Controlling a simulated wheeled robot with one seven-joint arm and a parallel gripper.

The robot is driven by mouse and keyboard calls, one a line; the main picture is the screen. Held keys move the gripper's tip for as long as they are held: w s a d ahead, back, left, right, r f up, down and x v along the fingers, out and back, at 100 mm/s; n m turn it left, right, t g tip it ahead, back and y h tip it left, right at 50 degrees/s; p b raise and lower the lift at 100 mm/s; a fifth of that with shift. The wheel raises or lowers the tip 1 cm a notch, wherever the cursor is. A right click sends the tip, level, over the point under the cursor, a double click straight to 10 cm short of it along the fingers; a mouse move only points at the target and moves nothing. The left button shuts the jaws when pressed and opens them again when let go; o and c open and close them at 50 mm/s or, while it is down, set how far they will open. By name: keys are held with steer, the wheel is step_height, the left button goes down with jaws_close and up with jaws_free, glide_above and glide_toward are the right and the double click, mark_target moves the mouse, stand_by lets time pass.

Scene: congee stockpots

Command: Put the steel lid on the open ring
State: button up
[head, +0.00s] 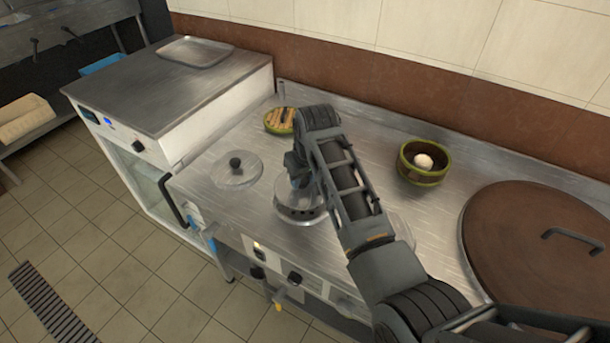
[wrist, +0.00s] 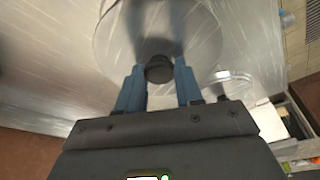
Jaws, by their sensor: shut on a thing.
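My gripper (wrist: 160,88) is shut on the black knob (wrist: 159,69) of a round, shiny lid (wrist: 112,40). In the head view this lid (head: 287,190) is under my gripper, partly hidden by my arm. A metal ring (head: 299,218) with dark holes in its side shows directly below the lid, at the counter's front. I cannot tell whether the lid touches the ring. A second round lid (head: 222,174) with a dark knob lies on the counter to the left.
A green-rimmed dish of food (head: 280,122) stands behind my gripper. A green-banded bowl with a white ball (head: 425,175) stands to the right. A large brown pot lid (head: 530,250) fills the far right. A steel-topped cabinet (head: 150,85) rises at the left.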

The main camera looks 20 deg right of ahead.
mark_target(304, 188)
steer(key=shift+f+b, duration=1.3)
steer(key=shift+f, duration=0.4)
steer(key=shift+r+p, duration=0.1)
steer(key=shift+p, duration=0.55)
steer(key=shift+f+b, duration=0.35)
steer(key=shift+f, duration=0.3)
steer(key=o, duration=0.8)
steer(key=p+v, duration=0.5)
steer(key=p, duration=0.1)
steer(key=shift+r, duration=0.25)
steer(key=shift+v, duration=2.75)
